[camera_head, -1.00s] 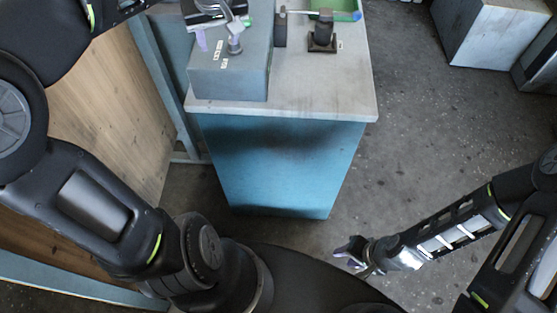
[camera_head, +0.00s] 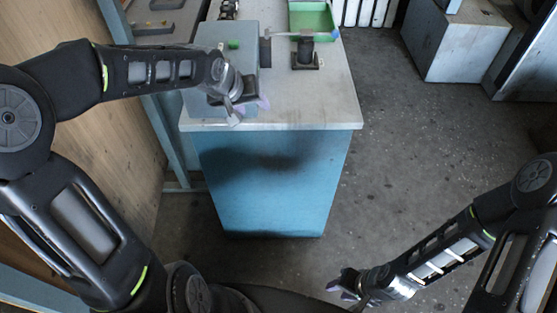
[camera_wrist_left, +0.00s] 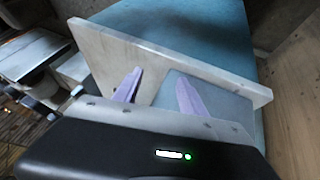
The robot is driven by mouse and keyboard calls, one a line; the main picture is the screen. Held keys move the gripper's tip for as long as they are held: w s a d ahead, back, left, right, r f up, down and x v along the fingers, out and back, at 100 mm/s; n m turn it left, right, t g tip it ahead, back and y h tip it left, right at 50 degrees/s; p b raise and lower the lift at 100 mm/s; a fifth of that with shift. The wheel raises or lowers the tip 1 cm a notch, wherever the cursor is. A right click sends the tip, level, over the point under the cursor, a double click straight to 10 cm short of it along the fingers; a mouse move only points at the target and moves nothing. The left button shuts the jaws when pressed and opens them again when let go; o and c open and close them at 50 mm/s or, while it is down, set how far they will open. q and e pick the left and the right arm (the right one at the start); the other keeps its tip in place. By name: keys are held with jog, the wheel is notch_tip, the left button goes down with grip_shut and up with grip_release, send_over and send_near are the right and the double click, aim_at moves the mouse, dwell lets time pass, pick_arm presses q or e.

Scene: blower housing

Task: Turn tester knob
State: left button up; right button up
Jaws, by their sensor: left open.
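The tester appears to be the grey-blue box (camera_head: 210,45) on the near left part of the bench top. A small green piece (camera_head: 233,44) stands on its top; I cannot tell whether it is the knob. My left gripper (camera_head: 248,112) is open and empty, over the box's near right corner, and its arm hides part of the box. In the left wrist view the two purple fingertips (camera_wrist_left: 158,85) are apart, with the grey box face (camera_wrist_left: 215,97) and bench edge beyond. My right gripper (camera_head: 343,287) is low at the right, away from the bench; its opening is unclear.
The bench (camera_head: 325,105) has a pale top and blue sides. A dark stand (camera_head: 305,58) with a bar across it and a green tray (camera_head: 312,18) are farther back. Grey cabinets (camera_head: 455,45) stand at the right. Open floor lies between.

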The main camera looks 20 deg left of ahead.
pick_arm(q)
jog(key=s+d+f+h+b, duration=0.1)
jog(key=d+f, duration=0.3)
jog(key=f, duration=0.3)
jog(key=s+d+f+h, duration=0.1)
jog(key=d+f, duration=0.3)
jog(key=f, duration=0.4)
jog(key=shift+s+f+m+b, duration=0.25)
jog(key=shift+f+m+b, duration=0.05)
jog(key=shift+m+b, duration=0.1)
jog(key=s+d+f+g, duration=0.2)
jog(key=s+d+f, duration=0.3)
jog(key=s+f, duration=0.4)
jog(key=s+d+f+m+g, duration=0.1)
jog(key=s+d+f+g, duration=0.2)
jog(key=s+f, duration=0.7)
jog(key=s+d, duration=0.2)
jog(key=s, duration=0.2)
jog(key=shift+s+d+f+g+h, duration=0.2)
jog(key=shift+s+g+h, duration=0.1)
jog(key=shift+h, duration=0.1)
